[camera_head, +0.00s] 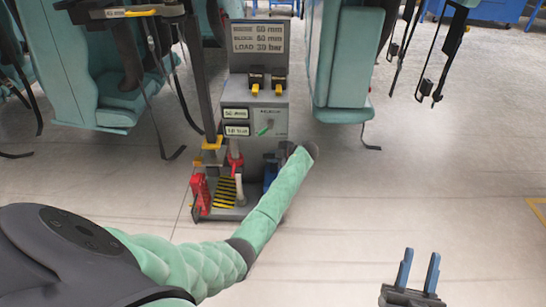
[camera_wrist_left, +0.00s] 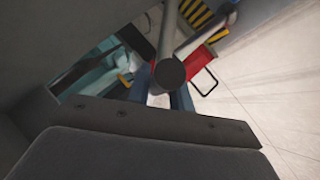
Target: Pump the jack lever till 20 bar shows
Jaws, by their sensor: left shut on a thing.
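The grey jack unit (camera_head: 262,140) stands on the floor at the upper middle of the head view. Its front has two small readouts, an upper one (camera_head: 235,114) and a lower one (camera_head: 237,130); their figures are too small to read surely. My left gripper (camera_head: 270,172) is at the unit's lower right, largely hidden by my green forearm. In the left wrist view its blue fingers are shut on a grey rod with a dark round end, apparently the jack lever (camera_wrist_left: 170,73). My right gripper (camera_head: 418,271) is open and empty at the lower right, well away from the jack.
A sign (camera_head: 259,44) rises above the unit. A red part (camera_head: 200,194) and a yellow-black striped plate (camera_head: 225,191) are at its base. Teal seats hang at left (camera_head: 95,85) and right (camera_head: 345,60), with dangling straps. The floor at right is clear.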

